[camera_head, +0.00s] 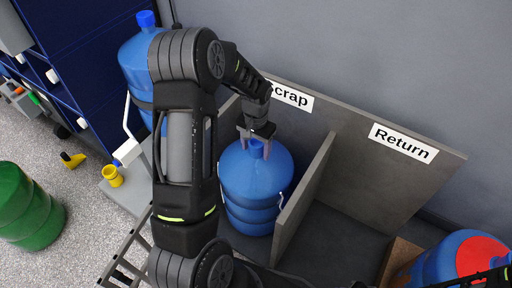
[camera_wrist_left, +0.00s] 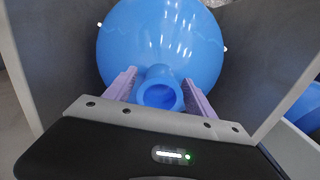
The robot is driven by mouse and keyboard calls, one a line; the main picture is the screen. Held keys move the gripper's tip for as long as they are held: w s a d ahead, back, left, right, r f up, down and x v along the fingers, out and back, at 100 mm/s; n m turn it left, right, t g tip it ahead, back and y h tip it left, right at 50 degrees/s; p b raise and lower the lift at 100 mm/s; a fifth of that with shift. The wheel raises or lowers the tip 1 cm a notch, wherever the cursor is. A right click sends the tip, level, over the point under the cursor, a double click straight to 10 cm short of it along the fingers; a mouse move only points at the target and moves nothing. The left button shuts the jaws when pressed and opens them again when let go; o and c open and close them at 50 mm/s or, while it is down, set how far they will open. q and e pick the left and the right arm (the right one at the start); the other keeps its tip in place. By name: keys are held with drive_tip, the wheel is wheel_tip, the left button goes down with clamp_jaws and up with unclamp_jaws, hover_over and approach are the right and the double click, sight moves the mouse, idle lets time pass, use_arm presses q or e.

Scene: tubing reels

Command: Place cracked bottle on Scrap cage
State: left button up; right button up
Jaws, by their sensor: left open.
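A blue bottle (camera_head: 256,185) stands upright in the left bay of the grey partitioned cage, the Scrap cage (camera_head: 228,108); its sign is partly hidden behind my arm. Small white marks show on its sides, but I cannot tell whether they are cracks. My left gripper (camera_head: 257,137) is open at the top of this bottle. In the left wrist view its lilac fingers (camera_wrist_left: 160,92) stand on either side of the bottle's open neck (camera_wrist_left: 160,94), with the blue body (camera_wrist_left: 160,40) beyond. My right gripper is not seen.
The Return bay (camera_head: 345,235), right of a divider (camera_head: 305,185), shows bare floor. A blue bottle with a red patch (camera_head: 480,252) is at the lower right. Another blue bottle (camera_head: 133,62) stands upper left, a green drum (camera_head: 25,208) at left.

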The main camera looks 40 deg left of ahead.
use_arm(q)
drive_tip(key=shift+r, duration=0.1)
wheel_tip(320, 180, up, 12)
drive_tip(key=p, duration=0.3)
idle(0.7)
